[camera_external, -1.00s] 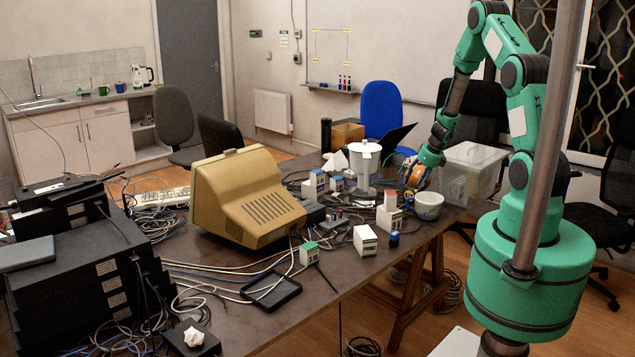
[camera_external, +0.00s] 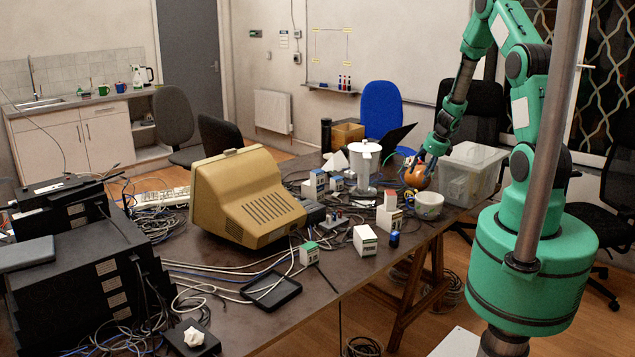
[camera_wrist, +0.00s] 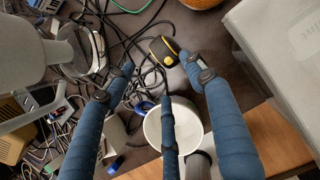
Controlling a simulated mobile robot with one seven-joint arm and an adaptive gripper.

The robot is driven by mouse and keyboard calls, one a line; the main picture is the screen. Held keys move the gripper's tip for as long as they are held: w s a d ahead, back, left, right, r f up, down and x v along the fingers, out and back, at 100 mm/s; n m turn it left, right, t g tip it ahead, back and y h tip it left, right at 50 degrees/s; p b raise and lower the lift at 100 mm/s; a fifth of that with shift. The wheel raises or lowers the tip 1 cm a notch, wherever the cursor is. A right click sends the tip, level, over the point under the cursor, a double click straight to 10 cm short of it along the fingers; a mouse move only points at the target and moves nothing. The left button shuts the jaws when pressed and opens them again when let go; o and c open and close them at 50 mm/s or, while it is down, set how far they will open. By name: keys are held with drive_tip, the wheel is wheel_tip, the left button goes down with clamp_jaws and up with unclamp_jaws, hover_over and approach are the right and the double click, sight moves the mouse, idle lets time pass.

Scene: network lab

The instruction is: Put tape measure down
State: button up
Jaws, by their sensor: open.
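The tape measure, black with yellow parts (camera_wrist: 163,51), lies among dark cables on the table in the wrist view. It sits just beyond my fingertips, near the white mug. My gripper (camera_wrist: 160,72) has its blue fingers spread apart with nothing held between them. In the external view my gripper (camera_external: 424,158) hangs above the right end of the table, by an orange round object (camera_external: 418,176). I cannot make out the tape measure in the external view.
A white mug (camera_external: 428,205) stands close to my gripper; in the wrist view it is below the fingers. A clear plastic bin (camera_external: 470,178) is to the right, and a white pitcher (camera_external: 364,165) to the left. Small boxes and cables crowd the table (camera_external: 345,270).

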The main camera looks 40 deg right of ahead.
drive_tip(key=s+a+r+n+t+y, duration=0.1)
drive_tip(key=a+r+n, duration=0.8)
drive_tip(key=a+r, duration=0.4)
drive_tip(key=s+a+r+n+y, duration=0.1)
drive_tip(key=s+a+r+n, duration=0.1)
drive_tip(key=a+r+n, duration=1.05)
drive_tip(key=s+a+r+n, duration=0.6)
drive_tip(key=s+a+r, duration=0.2)
drive_tip(key=s+r, duration=0.35)
drive_tip(key=s+a+r+n+h, duration=0.2)
drive_tip(key=s+r+n, duration=0.2)
drive_tip(key=s+n, duration=0.4)
drive_tip(key=s, duration=0.5)
drive_tip(key=shift+s+n, duration=0.1)
drive_tip(key=shift+n, duration=0.15)
